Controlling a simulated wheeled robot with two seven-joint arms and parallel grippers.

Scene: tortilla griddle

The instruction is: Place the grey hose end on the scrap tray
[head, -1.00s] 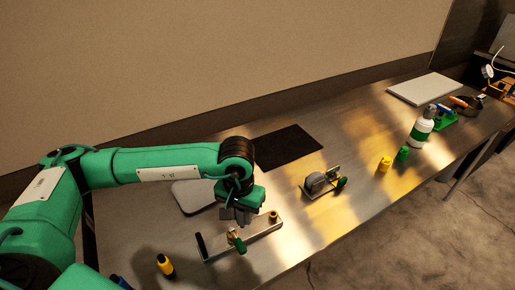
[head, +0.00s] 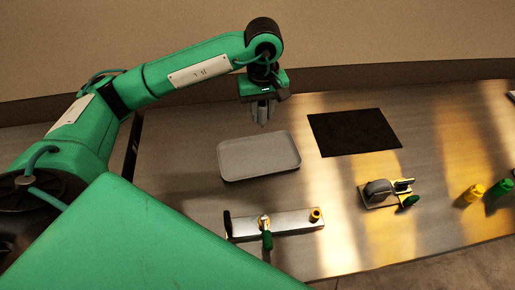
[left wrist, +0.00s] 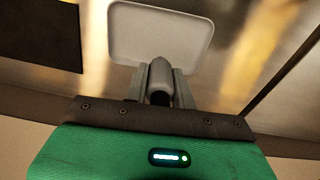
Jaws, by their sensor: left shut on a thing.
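The scrap tray (head: 232,168) is a pale grey, shallow, rounded tray lying on the steel bench; it also shows at the top of the left wrist view (left wrist: 130,45). My left gripper (head: 263,116) is shut on the grey hose end (left wrist: 161,74), a rounded grey cylinder between the two fingers. In the head view the gripper points down just behind the tray's far edge, apart from it and above the bench. The hose end is mostly hidden by the fingers in the head view. My right gripper is not in view.
A metal bar fixture (head: 290,220) with a green-handled valve stands in front of the tray. A black mat (head: 355,132) lies to the right. A small grey clamp-like device (head: 380,190) and yellow (head: 474,192) and green (head: 497,190) pieces stand farther right.

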